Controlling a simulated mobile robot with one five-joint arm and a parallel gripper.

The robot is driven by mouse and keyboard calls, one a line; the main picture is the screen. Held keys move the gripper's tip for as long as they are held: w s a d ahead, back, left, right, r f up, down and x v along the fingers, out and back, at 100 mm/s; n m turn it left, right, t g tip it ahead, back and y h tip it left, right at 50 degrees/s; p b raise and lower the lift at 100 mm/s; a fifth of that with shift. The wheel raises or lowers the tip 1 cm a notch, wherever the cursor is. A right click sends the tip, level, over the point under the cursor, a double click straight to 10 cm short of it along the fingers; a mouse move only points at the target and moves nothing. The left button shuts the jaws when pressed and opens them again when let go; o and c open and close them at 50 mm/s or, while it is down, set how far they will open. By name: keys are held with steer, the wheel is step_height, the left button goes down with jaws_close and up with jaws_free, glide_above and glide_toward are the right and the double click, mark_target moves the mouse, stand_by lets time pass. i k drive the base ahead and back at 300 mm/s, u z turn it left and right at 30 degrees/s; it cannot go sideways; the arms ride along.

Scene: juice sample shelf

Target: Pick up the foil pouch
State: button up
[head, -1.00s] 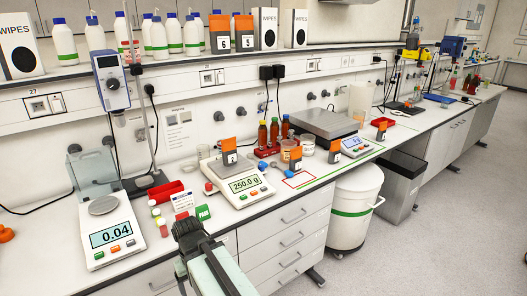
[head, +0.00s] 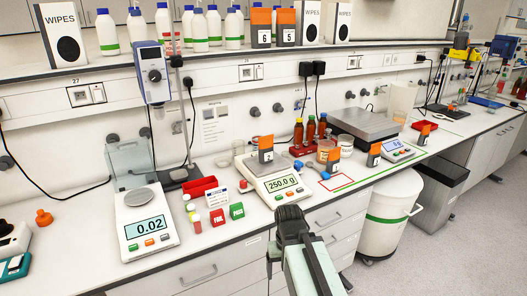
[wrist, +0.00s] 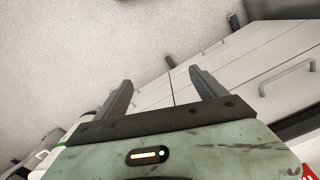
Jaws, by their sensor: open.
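I cannot surely pick out a foil pouch in either view. Numbered orange-and-black items stand on the bench, one by the middle scale (head: 266,148), one farther right (head: 373,155), and two on the shelf (head: 261,27); I cannot tell whether any is a pouch. My gripper (head: 290,212) is in front of the bench's front edge, below the middle scale, apart from everything on the bench. In the wrist view my gripper (wrist: 161,80) is open, its two fingers wide apart with nothing between them. The wrist view shows floor and drawer fronts.
A balance (head: 150,228) reading 0.02 stands at left. The middle scale (head: 281,184) reads 250.0 g. Brown bottles (head: 310,130) stand behind. A white bin (head: 388,220) stands below right.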

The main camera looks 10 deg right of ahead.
mark_target(266, 143)
steer(key=u, duration=2.85)
steer(key=k, duration=1.4)
steer(key=z, duration=1.05)
steer(key=i, duration=1)
steer(key=u, duration=0.05)
